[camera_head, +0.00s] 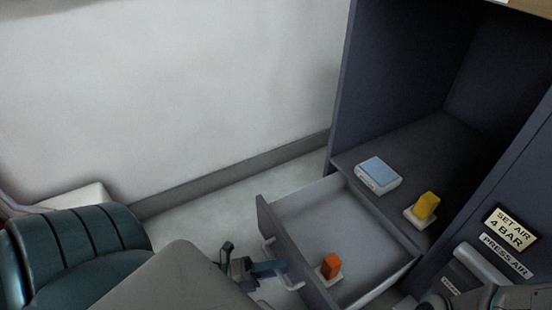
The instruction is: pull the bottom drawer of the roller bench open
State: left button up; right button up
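A grey drawer (262,222) stands pulled out from the dark cabinet, and I see into it from above. Its front panel faces lower left and carries a pale bar handle (297,286). An orange block on a white base (331,266) is inside the drawer near the front. My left gripper (278,268) is at the handle, its blue finger part reaching the bar. The view is too small and edge-on to tell whether the fingers are closed around it. My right gripper is not clearly seen; only grey arm parts show at the lower right.
On the cabinet floor (436,143) behind the drawer are a blue-topped white box (378,175) and a yellow block on a white base (426,206). Signs (510,229) are on the panel at right. A dark green ribbed object (78,250) is at lower left. Pale floor (205,210) lies left of the drawer.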

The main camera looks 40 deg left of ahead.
pick_arm(q)
jog(key=p+v, duration=0.3)
jog(key=v, duration=0.7)
jog(key=shift+s+a+p, duration=0.25)
jog(key=shift+s+p, duration=0.05)
